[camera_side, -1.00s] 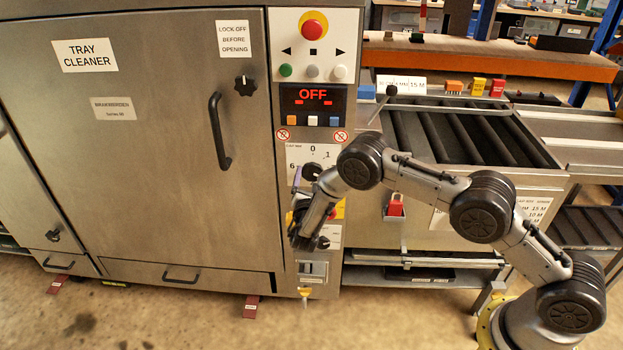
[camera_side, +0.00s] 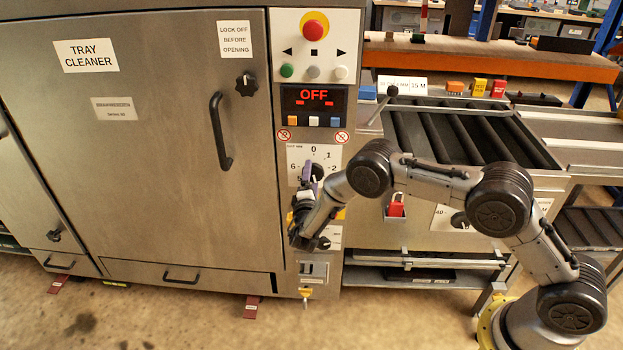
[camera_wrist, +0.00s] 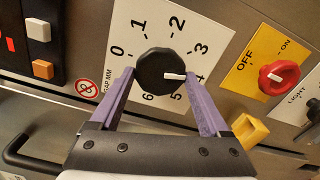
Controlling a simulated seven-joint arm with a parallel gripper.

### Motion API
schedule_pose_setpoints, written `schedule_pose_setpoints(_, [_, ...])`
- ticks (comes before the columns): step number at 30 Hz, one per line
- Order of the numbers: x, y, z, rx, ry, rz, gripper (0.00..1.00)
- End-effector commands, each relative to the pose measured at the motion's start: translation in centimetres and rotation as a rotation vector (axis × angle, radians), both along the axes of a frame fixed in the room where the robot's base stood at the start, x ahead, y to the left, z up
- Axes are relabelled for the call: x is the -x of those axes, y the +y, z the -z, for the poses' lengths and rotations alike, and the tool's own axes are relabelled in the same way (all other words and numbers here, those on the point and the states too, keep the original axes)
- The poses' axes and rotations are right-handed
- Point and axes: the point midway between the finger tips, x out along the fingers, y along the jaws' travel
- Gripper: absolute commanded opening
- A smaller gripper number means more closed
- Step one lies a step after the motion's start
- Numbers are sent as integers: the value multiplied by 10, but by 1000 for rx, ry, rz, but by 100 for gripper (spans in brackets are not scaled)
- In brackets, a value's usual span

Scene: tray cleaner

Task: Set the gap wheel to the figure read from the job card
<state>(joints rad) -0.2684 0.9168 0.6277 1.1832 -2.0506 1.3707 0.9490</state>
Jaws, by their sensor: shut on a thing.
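The gap wheel (camera_wrist: 155,68) is a black knob on a white dial plate (camera_wrist: 128,12) marked 0 to 6, labelled GAP MM. Its white pointer points right in the wrist view, toward the 4, which a finger partly covers. My gripper (camera_wrist: 167,88) has its purple fingers on opposite sides of the wheel, shut on it. In the side view, my gripper (camera_side: 311,182) is at the dial plate (camera_side: 325,153) and hides much of the wheel. A white card (camera_side: 402,86) on the conveyor ends in "15 M"; I cannot tell whether it is the job card.
The display (camera_side: 313,99) reads OFF. A red OFF/ON switch (camera_wrist: 279,77) and a yellow part (camera_wrist: 250,130) are close to the right finger. The roller conveyor (camera_side: 470,135) is behind my arm.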

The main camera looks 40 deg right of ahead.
Motion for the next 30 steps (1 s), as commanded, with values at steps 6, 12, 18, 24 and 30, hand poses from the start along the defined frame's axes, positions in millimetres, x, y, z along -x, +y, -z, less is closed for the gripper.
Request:
schedule_pose_setpoints(6, [1, 1, 0, -98, -98, 0, 24])
schedule_pose_setpoints(12, [1, 1, 0, -154, -153, -1, 24])
schedule_pose_setpoints(18, [0, 1, 0, -178, -177, -1, 24])
schedule_pose_setpoints(24, [0, 1, 0, -182, -182, -1, 24])
schedule_pose_setpoints(30, [0, 1, 0, -181, -181, -1, 24])
